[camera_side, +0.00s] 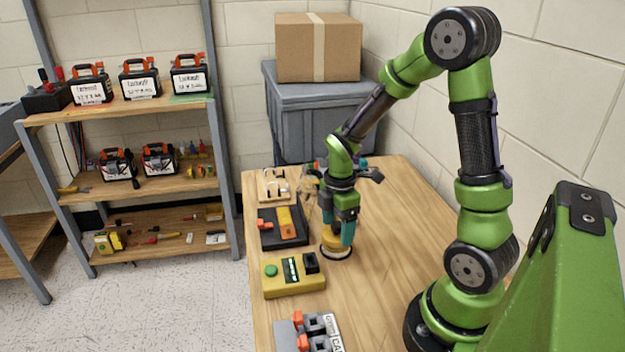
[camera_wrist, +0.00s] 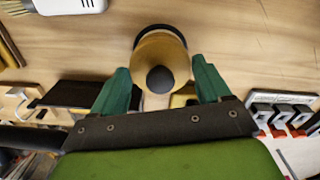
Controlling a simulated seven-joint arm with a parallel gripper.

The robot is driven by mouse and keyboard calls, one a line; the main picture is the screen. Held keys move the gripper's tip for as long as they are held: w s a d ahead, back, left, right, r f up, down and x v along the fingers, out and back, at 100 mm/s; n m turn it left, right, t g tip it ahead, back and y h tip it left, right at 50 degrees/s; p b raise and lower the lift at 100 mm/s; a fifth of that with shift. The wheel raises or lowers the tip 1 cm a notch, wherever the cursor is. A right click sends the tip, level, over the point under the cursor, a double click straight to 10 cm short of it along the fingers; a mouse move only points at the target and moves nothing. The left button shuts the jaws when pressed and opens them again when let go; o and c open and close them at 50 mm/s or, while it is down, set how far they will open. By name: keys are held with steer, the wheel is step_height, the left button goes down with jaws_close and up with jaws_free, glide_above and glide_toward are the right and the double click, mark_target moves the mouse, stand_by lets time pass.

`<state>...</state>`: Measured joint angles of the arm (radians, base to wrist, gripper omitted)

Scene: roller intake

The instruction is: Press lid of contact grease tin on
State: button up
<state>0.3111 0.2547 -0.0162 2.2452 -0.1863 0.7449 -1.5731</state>
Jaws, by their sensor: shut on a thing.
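The contact grease tin (camera_side: 336,254) stands upright on the wooden table, showing as a low dark-rimmed, pale round body. The gold-yellow lid (camera_side: 331,242) is directly above it, between my fingers. In the wrist view the lid (camera_wrist: 160,58) is a round tan piece with a black knob toward the camera, and a dark rim shows behind its far edge. My gripper (camera_side: 340,232) points down with its teal fingers on either side of the lid, shut on it. It also shows in the wrist view (camera_wrist: 162,82). Whether the lid is seated or slightly apart from the tin is unclear.
A yellow box with a green button (camera_side: 293,277) stands in front-left of the tin. A black tray with an orange-yellow part (camera_side: 283,228) lies to the left. A grey block with orange levers (camera_side: 308,332) is at the near edge. The table right of the tin is clear.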

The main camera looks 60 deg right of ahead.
mark_target(336, 224)
steer(key=shift+f, duration=0.3)
steer(key=o, duration=1)
step_height(336, 224, up, 16)
steer(key=m, duration=0.3)
steer(key=s+a+r+m+t, duration=0.1)
steer(key=s+a+m+t, duration=0.1)
steer(key=a+m, duration=0.2)
steer(key=s+a+r+m+t+y, duration=0.1)
steer(key=s+a+r+m+t, duration=0.1)
steer(key=a+m, duration=0.2)
steer(key=s+a+r+m+t+y, duration=0.1)
steer(key=s+a+m+t, duration=0.1)
steer(key=a+m, duration=0.3)
steer(key=shift+a+r+t, duration=0.15)
steer(key=shift+r+t, duration=0.05)
steer(key=shift+t, duration=0.4)
